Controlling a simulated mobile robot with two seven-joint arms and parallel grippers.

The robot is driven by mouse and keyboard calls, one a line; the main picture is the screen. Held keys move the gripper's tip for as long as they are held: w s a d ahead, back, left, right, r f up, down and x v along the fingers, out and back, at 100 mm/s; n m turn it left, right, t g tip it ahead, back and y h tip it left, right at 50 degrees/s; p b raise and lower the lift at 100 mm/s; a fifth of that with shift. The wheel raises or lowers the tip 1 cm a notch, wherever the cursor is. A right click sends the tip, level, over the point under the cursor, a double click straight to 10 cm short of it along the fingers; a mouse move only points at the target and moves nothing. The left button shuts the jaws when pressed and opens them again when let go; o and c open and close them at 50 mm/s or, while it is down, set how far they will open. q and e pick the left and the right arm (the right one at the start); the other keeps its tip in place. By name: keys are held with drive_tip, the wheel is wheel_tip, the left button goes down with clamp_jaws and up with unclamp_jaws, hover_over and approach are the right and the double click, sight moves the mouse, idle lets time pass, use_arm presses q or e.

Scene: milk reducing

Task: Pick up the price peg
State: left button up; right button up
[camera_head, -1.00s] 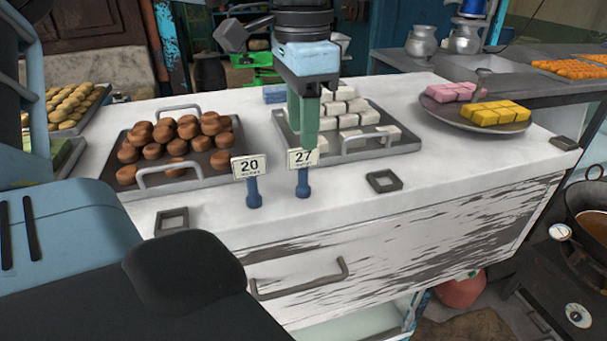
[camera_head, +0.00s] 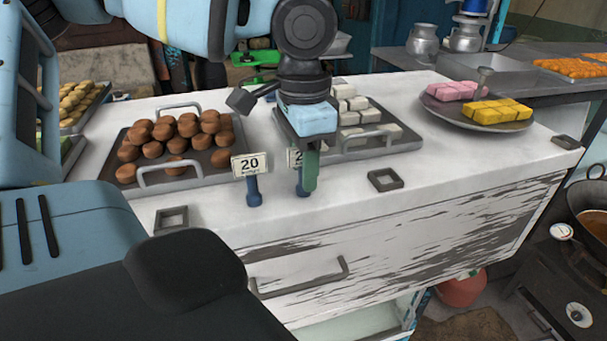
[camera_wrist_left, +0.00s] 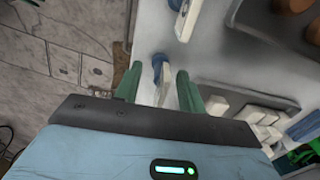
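Two price pegs stand on the white counter (camera_head: 450,165), each a blue peg with a white number card. The peg marked 20 (camera_head: 254,189) stands clear; it also shows in the left wrist view (camera_wrist_left: 184,18). The peg marked 27 (camera_head: 302,190) is partly hidden behind my left gripper (camera_head: 311,188) in the head view. In the left wrist view, its blue peg and pale card (camera_wrist_left: 160,66) lie between the two green fingers of my left gripper (camera_wrist_left: 159,74). The fingers are open, with gaps visible beside the peg. My right gripper is out of view.
A tray of brown sweets (camera_head: 158,181) and a tray of white blocks (camera_head: 385,148) stand behind the pegs. A plate (camera_head: 455,118) holds pink and yellow sweets. Dark square frames (camera_head: 384,180) lie near the counter's front edge.

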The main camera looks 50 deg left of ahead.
use_arm(q)
drive_tip(key=shift+c, duration=0.4)
clamp_jaws()
drive_tip(key=shift+r, duration=0.2)
